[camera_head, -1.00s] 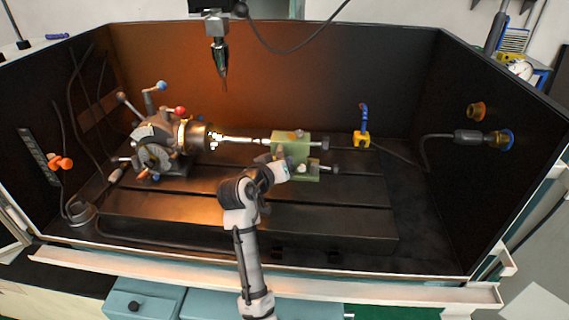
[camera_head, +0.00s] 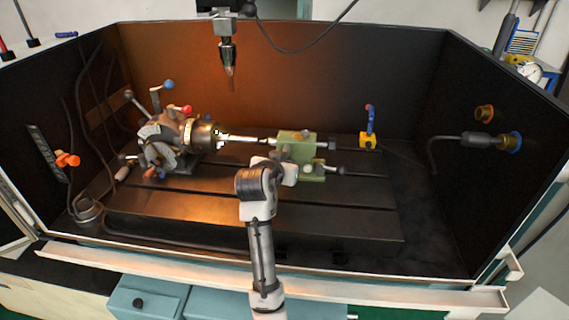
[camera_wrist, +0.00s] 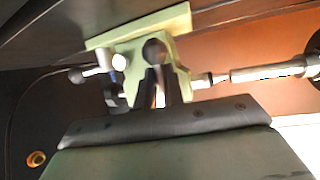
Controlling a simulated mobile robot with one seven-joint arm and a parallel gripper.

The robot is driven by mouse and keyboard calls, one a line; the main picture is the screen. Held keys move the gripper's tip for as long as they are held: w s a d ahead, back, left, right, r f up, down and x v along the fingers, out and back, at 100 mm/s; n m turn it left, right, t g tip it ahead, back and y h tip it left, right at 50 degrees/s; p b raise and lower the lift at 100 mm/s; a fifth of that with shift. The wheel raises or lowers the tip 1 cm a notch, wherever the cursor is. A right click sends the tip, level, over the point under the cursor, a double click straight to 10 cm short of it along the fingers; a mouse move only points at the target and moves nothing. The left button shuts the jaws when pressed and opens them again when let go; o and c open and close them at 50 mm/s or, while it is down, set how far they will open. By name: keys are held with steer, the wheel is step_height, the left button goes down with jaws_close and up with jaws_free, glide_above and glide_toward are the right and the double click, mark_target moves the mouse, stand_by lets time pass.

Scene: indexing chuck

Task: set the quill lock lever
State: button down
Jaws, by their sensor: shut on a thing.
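The green tailstock (camera_head: 297,143) stands on the slotted bed, with its quill pointing left at a long bright workpiece (camera_head: 243,138). It also fills the upper middle of the wrist view (camera_wrist: 130,45), seen inverted. My gripper (camera_wrist: 157,85) reaches the tailstock's near side, with its two dark fingers close together. They are shut on the quill lock lever, whose dark round knob (camera_wrist: 154,50) shows at the fingertips. The lever's stem is mostly hidden by the fingers. In the head view my wrist hides the grip.
The indexing head with chuck (camera_head: 175,140) and several ball-ended handles stands at the left. A spindle tool (camera_head: 228,60) hangs above the bed. A yellow-based blue stand (camera_head: 368,138) is right of the tailstock. Dark walls enclose the bed, and its front is clear.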

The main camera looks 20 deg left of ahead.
steer(key=shift+s+f, duration=0.1)
steer(key=shift+f, duration=0.45)
steer(key=c, duration=1.4)
jaws_free()
steer(key=shift+c, duration=0.2)
steer(key=shift+o, duration=0.2)
steer(key=shift+r, duration=0.2)
steer(key=shift+s+r, duration=0.1)
steer(key=b+v, duration=0.2)
steer(key=v, duration=1.1)
steer(key=shift+s+r, duration=0.2)
steer(key=shift+r, duration=0.05)
